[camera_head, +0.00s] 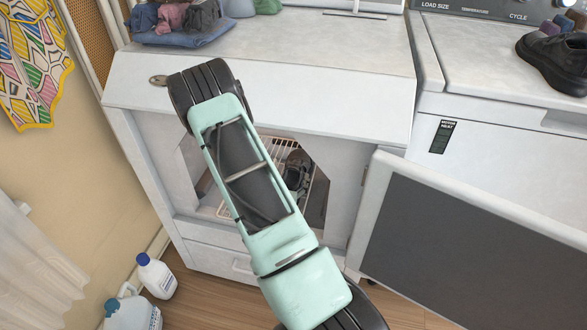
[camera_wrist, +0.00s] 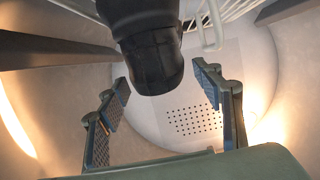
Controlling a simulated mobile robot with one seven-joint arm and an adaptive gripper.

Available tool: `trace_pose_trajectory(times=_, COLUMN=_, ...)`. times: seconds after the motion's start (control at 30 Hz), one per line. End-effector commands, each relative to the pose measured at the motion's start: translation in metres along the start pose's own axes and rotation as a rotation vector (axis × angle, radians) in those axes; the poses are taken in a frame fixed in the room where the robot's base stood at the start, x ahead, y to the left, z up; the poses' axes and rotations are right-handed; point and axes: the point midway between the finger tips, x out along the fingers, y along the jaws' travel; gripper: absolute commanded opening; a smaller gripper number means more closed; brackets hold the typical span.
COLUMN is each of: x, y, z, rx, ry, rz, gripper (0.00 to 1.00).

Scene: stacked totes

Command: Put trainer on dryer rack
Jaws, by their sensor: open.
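A dark trainer (camera_head: 296,168) rests on the white wire dryer rack (camera_head: 225,210) inside the open dryer in the head view. In the wrist view the end of a dark shoe, apparently this trainer (camera_wrist: 155,62), hangs into the top middle of the picture. Part of the rack (camera_wrist: 212,32) shows at the upper right. My gripper (camera_wrist: 161,80) is open inside the drum, with its blue-padded fingers on either side of the shoe's end. I cannot tell whether they touch it. In the head view my arm hides the gripper and part of the rack.
The dryer door (camera_head: 450,250) stands open at the right. A black shoe (camera_head: 556,62) sits on the neighbouring machine. Folded cloths (camera_head: 185,38) lie on the dryer top. White bottles (camera_head: 157,276) stand on the floor at the left. The perforated drum back (camera_wrist: 195,120) is ahead.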

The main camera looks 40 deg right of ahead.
Motion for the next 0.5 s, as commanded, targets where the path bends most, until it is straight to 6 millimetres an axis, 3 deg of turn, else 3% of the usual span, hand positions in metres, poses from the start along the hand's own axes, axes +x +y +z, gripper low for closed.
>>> trace_pose_trajectory(times=0.03, x=-0.013, y=-0.001, z=-0.003, rx=-0.003, ry=-0.002, rz=-0.004, gripper=0.60)
trace_pose_trajectory(times=0.2, x=-0.043, y=-0.001, z=-0.002, rx=-0.002, ry=-0.001, rz=-0.002, gripper=0.60)
trace_pose_trajectory(times=0.5, x=-0.060, y=0.000, z=0.000, rx=0.000, ry=0.001, rz=0.000, gripper=0.60)
